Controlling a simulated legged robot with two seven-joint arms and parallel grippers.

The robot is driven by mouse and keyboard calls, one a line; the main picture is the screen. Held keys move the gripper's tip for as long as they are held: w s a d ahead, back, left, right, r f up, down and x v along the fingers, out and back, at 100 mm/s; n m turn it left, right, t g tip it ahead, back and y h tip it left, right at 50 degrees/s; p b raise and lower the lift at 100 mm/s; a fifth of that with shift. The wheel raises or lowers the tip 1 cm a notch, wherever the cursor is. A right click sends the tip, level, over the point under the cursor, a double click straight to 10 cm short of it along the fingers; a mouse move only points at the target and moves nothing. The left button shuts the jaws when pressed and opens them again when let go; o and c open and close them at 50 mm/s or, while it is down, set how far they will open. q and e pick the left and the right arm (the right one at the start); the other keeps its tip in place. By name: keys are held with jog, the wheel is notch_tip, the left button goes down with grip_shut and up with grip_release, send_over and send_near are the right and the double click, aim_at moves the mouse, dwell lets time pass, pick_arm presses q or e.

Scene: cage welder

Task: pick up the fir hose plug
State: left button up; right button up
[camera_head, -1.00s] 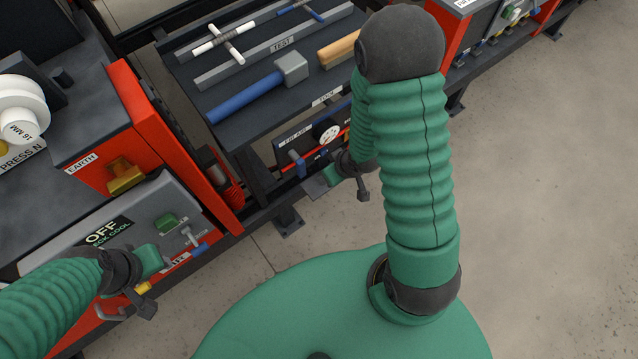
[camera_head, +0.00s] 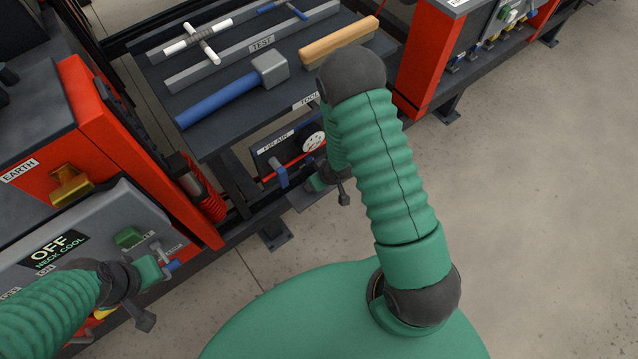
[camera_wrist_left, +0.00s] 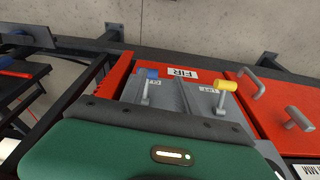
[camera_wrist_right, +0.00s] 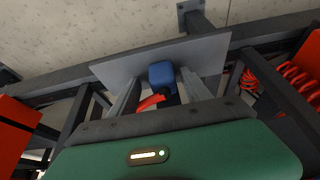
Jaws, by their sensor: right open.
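The fir hose plug appears to be the blue block (camera_wrist_right: 161,75) with a red hose in the right wrist view. It also shows in the head view (camera_head: 279,173), below the FIR AIR panel. My right gripper (camera_wrist_right: 158,92) is open, with its two grey fingers on either side of the plug; contact cannot be told. In the head view my right gripper (camera_head: 313,184) is just right of the plug, partly dark against the stand. My left gripper (camera_head: 160,268) is at the front of the grey OFF panel; its jaw state is unclear.
The tool table (camera_head: 215,130) with a hammer (camera_head: 235,88) stands above the FIR AIR panel (camera_head: 290,140). A grey plate (camera_wrist_right: 205,55) lies behind the plug. A red cabinet (camera_head: 130,140) with a red coiled hose is at left. Open floor lies to the right.

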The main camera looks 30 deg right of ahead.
jog(key=shift+a+r, duration=0.1)
jog(key=shift+a, duration=0.2)
jog(key=c, duration=1.1)
jog(key=shift+d, duration=0.1)
grip_shut()
jog(key=shift+r, duration=0.1)
